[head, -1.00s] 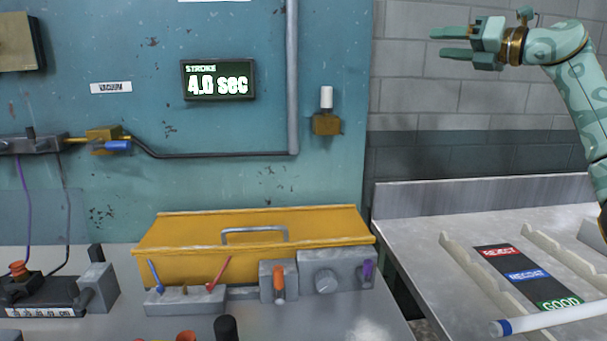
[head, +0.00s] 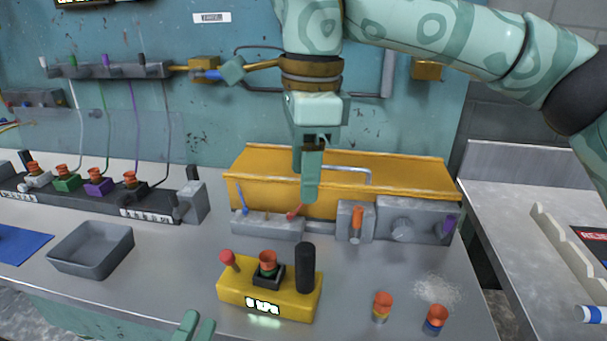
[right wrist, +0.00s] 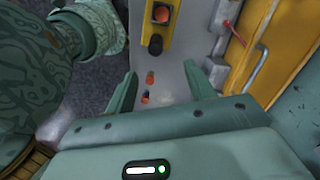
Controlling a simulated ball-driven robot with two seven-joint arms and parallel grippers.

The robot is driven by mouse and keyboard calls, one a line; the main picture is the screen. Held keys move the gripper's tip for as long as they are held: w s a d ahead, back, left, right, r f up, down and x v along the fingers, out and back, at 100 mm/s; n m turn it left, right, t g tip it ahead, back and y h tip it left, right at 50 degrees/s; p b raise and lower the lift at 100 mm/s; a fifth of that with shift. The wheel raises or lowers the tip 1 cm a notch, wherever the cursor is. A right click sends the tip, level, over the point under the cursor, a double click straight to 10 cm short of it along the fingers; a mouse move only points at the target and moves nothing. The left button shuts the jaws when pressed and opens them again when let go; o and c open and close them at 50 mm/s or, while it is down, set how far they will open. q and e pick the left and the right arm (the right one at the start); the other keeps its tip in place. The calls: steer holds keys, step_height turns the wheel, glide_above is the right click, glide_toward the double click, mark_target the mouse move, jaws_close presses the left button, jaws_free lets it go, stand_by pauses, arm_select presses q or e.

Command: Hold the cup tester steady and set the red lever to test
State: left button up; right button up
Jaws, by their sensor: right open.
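The cup tester is a yellow box (head: 262,300) with a lit display, standing on the bench in the head view. Its red-knobbed lever (head: 229,260) leans left, an orange cup (head: 267,262) sits in its socket, and a black upright handle (head: 305,268) is at its right. It also shows at the top of the right wrist view (right wrist: 167,38). My right gripper (head: 311,185) points down, open and empty, above and behind the tester. My left gripper (head: 197,325) shows only its fingertips at the bottom edge, just left of the tester and apart from it.
A yellow case (head: 415,178) and a grey control panel (head: 402,228), with a smaller red lever (head: 295,212), stand behind. Two small cups (head: 383,305) (head: 435,318) stand at the right. A grey tray (head: 92,248) and a cup rack (head: 100,196) are at the left.

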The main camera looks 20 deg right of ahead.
mark_target(304, 265)
steer(key=shift+h, duration=0.3)
steer(key=f, duration=1.1)
steer(key=s+f, duration=0.1)
steer(key=f, duration=0.5)
steer(key=shift+a, duration=0.15)
